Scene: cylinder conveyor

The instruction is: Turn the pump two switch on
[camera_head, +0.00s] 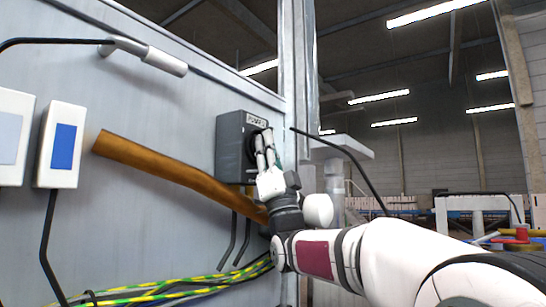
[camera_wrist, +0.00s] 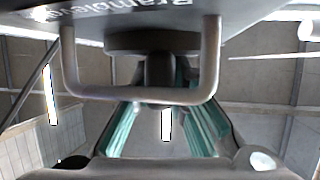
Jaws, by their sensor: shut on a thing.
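A dark grey switch box (camera_head: 232,150) is mounted on the grey panel wall in the head view, with a small label on its upper front that is too small to read surely. My gripper (camera_head: 265,152) is at the front of this box, and its fingers cover much of the switch. In the wrist view a dark switch knob (camera_wrist: 160,70) lies between the teal pads of my gripper (camera_wrist: 163,105). My gripper is shut on the knob. A grey U-shaped bar (camera_wrist: 140,96) crosses in front of the knob. The knob's exact setting cannot be told.
A brown pipe (camera_head: 165,165) slants along the wall beneath the box. Yellow-green cables (camera_head: 170,289) run below. Two white units, one with a blue face (camera_head: 64,147), hang at the left. A metal post (camera_head: 299,70) stands right of the box.

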